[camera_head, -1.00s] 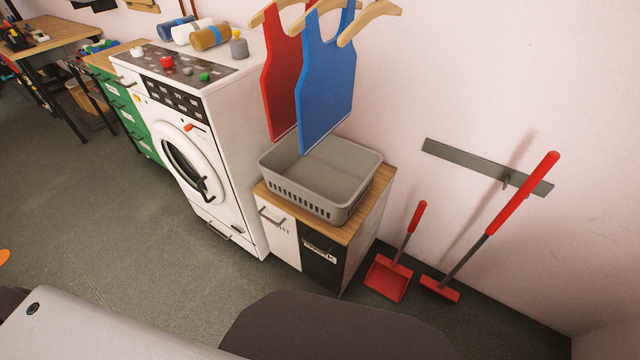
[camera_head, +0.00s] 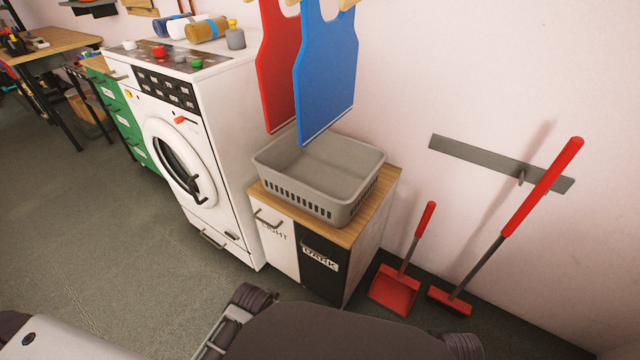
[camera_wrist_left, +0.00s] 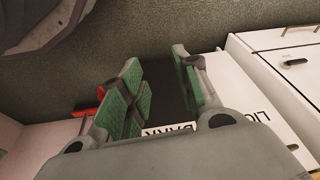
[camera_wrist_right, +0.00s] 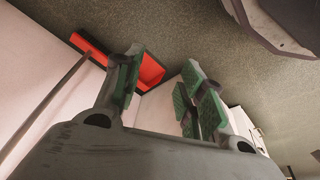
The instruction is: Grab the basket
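The grey plastic basket (camera_head: 318,172) stands upright and empty on the wooden top of a small cabinet (camera_head: 372,205) with LIGHT and DARK fronts. In the right wrist view my right gripper (camera_wrist_right: 160,90) is also open and empty. The basket is not clearly visible in either wrist view.
A white washing machine (camera_head: 228,130) stands left of the cabinet. A red apron (camera_head: 280,70) and a blue apron (camera_head: 326,75) hang just above and behind the basket. A red dustpan (camera_head: 394,288) and a red-handled broom (camera_head: 500,240) stand right of the cabinet. Floor in front is clear.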

